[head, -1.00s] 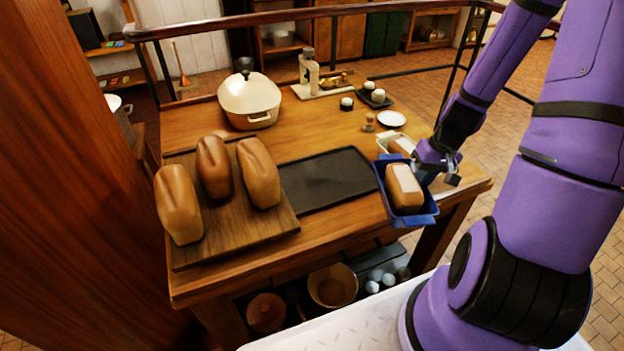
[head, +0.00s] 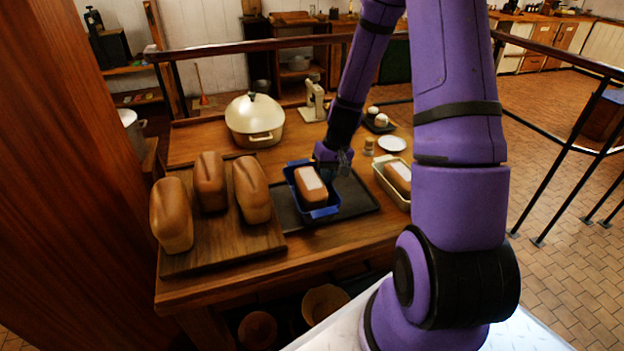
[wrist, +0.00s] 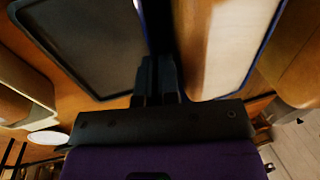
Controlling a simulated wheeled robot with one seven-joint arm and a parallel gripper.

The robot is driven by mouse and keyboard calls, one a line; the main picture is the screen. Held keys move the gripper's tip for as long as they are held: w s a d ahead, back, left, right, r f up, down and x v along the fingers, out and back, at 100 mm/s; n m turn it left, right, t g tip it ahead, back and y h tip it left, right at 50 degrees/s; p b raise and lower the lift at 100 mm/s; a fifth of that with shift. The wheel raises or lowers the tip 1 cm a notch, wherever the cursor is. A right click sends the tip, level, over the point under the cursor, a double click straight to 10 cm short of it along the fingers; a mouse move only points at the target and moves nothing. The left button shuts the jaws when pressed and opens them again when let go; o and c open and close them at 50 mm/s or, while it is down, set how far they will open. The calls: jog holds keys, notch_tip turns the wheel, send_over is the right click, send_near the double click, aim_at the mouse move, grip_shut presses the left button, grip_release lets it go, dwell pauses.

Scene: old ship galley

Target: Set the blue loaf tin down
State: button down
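The blue loaf tin (head: 321,213), with a brown loaf (head: 311,186) in it, is over the left part of the black tray (head: 356,197) on the table. I cannot tell whether its bottom touches the tray. My gripper (head: 336,164) is at the tin's far right side, shut on its rim. In the wrist view the fingers (wrist: 160,68) close at the tin's edge, with the loaf (wrist: 222,45) right beside them. The black tray (wrist: 82,45) shows on the other side. The fingertips are partly hidden in shadow.
A wooden board (head: 225,256) with three loaves stands close to the left of the tin. A pale tin (head: 384,183) with a loaf stands to the right. A cream pot (head: 255,120), small jar (head: 369,146) and white plate (head: 392,144) are behind. The tray's right part is bare.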

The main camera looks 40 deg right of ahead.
aim_at(313, 169)
jog(key=w, duration=0.1)
jog(key=w+a, duration=0.1)
jog(key=w, duration=0.3)
jog(key=shift+a+f, duration=0.15)
jog(key=shift+f, duration=0.1)
jog(key=shift+d+x, duration=0.2)
jog(key=shift+x, duration=0.65)
jog(key=shift+d+x, duration=0.15)
jog(key=shift+x, duration=0.7)
jog(key=shift+f, duration=0.15)
jog(key=c, duration=1.4)
grip_release()
jog(key=shift+o, duration=0.2)
